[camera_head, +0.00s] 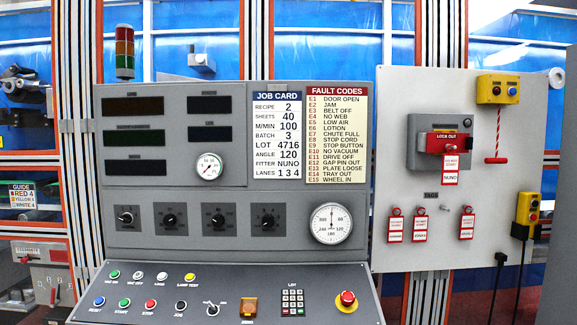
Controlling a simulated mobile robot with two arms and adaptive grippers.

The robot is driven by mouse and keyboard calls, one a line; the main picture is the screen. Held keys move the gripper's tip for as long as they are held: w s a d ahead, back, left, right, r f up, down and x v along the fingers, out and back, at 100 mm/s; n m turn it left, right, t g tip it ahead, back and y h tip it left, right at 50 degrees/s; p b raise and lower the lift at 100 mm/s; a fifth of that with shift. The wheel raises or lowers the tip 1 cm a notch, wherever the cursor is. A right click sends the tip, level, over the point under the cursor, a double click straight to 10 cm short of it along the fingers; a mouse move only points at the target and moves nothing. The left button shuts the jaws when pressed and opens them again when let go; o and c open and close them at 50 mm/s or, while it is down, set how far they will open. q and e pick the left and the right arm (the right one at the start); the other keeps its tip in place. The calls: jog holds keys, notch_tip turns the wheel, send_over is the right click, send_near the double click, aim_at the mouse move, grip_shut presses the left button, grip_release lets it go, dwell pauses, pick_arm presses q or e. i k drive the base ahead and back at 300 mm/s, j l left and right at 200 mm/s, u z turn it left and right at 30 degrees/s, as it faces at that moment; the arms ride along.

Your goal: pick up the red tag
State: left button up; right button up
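Several red-and-white tags show on the light grey board (400,110) right of the console. Three hang in a row under the "TAGS" label: a left tag (394,228), a middle tag (420,228) and a right tag (467,225). An empty-looking hook sits between the middle and right ones. The small print on the row's tags is too small to read. Neither of my grippers is in view.
The grey console (235,245) with dials, buttons and a red mushroom button (346,300) fills the left and centre. A red pull handle (496,160) hangs from a yellow box (498,89). A yellow pendant (527,207) and black cables are at the far right.

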aim_at(450, 160)
jog(key=i+l+z, duration=0.5)
jog(key=i+l, duration=0.65)
jog(key=l, duration=0.1)
